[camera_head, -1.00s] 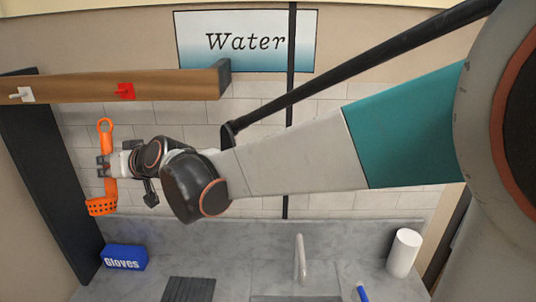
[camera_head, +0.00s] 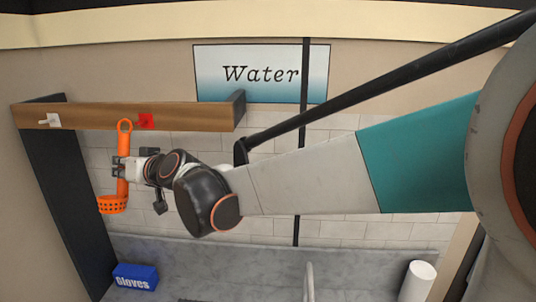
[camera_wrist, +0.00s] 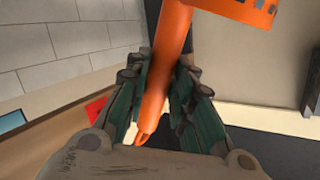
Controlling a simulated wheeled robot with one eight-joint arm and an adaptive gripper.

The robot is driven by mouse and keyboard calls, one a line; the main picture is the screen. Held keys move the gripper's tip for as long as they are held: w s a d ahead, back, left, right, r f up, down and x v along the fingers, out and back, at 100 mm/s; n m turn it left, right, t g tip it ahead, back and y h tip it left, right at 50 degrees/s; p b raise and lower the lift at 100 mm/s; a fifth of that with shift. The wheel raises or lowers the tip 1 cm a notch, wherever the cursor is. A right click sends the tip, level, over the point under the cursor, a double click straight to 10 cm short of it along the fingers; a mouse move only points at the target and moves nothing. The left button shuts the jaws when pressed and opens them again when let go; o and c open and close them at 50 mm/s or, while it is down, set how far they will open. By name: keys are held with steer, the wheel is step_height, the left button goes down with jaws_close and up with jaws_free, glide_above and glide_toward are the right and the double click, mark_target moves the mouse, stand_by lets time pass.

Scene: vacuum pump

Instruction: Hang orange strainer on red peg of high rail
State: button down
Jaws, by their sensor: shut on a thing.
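The orange strainer (camera_head: 113,203) hangs upright in the head view, its bowl at the bottom and its ring end at the top. My gripper (camera_head: 121,170) is shut on the strainer's handle, which also shows between the fingers (camera_wrist: 160,95) in the wrist view. The ring end (camera_head: 125,126) is at the height of the wooden high rail (camera_head: 90,117), just left of the red peg (camera_head: 146,121). In the head view the ring overlaps the rail's front but is apart from the peg. The depth gap between ring and rail cannot be told.
A white peg (camera_head: 50,121) sits further left on the rail. A dark upright panel (camera_head: 60,190) stands at the left. Below are a blue gloves box (camera_head: 135,276), a grey counter (camera_head: 200,258) and a white roll (camera_head: 417,281). A Water sign (camera_head: 262,73) is on the wall.

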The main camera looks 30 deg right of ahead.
steer(key=w+d+f+b, duration=0.1)
steer(key=w+d, duration=0.2)
steer(key=w, duration=0.2)
steer(key=shift+w+d+f+b, duration=0.2)
steer(key=shift+w+d+b, duration=0.05)
steer(key=shift+d+b, duration=0.1)
stand_by(0.6)
steer(key=shift+w, duration=0.1)
stand_by(0.5)
steer(key=c, duration=1.3)
jaws_free()
steer(key=v, duration=1.2)
steer(key=s+d+f+g+h+b, duration=0.2)
steer(key=s+f+b, duration=0.7)
steer(key=f, duration=0.7)
steer(key=s+d+f+g+h+b, duration=0.2)
steer(key=s+d+f+b, duration=0.3)
steer(key=f, duration=1.2)
steer(key=s+d+f+m+g+h+b, duration=0.1)
steer(key=s+d+f+b, duration=0.3)
steer(key=s+f+b, duration=0.9)
step_height(320, 180, down, 4)
steer(key=g+h+b, duration=0.1)
steer(key=b, duration=0.2)
steer(key=shift+s+g+h+b, duration=0.3)
steer(key=shift+g+h, duration=0.1)
